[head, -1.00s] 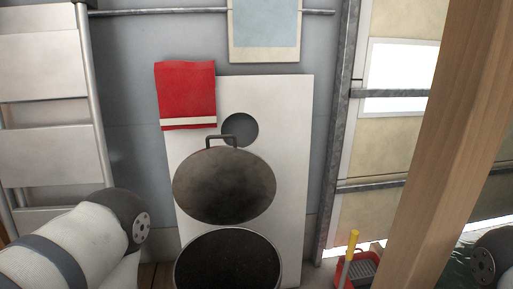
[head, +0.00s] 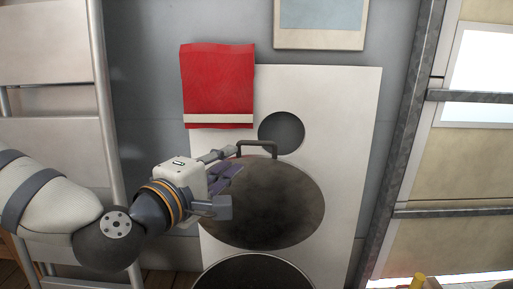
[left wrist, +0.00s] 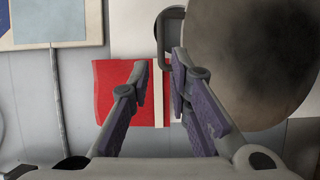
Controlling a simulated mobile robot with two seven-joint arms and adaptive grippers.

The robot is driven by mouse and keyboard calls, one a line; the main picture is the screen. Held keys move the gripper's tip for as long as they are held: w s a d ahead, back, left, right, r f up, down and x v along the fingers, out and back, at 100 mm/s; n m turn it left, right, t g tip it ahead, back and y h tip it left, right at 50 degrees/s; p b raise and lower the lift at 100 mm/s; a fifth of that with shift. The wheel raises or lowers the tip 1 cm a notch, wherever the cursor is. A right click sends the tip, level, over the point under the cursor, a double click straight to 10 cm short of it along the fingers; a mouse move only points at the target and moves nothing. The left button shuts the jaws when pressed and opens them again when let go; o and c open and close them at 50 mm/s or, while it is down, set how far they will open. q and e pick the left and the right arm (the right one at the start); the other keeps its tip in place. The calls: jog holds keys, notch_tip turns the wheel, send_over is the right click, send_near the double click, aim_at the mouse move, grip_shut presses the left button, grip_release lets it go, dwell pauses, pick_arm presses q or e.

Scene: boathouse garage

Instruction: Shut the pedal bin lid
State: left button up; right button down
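The pedal bin (head: 255,275) is at the bottom of the head view, with its dark round mouth partly cut off. Its round dark lid (head: 285,205) stands raised above the mouth, leaning back near a white panel. A grey bar handle (head: 258,145) sits at the lid's top edge. My left gripper (head: 230,180) is open and empty in front of the lid's left side. In the left wrist view, the two fingertips (left wrist: 160,66) are apart, with the handle (left wrist: 163,38) just beyond them and the lid (left wrist: 255,50) to the right. My right gripper is not in view.
A white panel (head: 350,130) with a round grey hole (head: 282,132) stands behind the lid. A red towel (head: 218,80) hangs at its upper left. A metal post (head: 405,140) is at right.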

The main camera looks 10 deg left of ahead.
aim_at(254, 144)
pick_arm(q)
jog(key=b+x, duration=0.1)
jog(key=x, duration=1)
jog(key=shift+w+d+f, duration=0.1)
jog(key=shift+w+f, duration=0.05)
jog(key=shift+w, duration=0.25)
grip_shut()
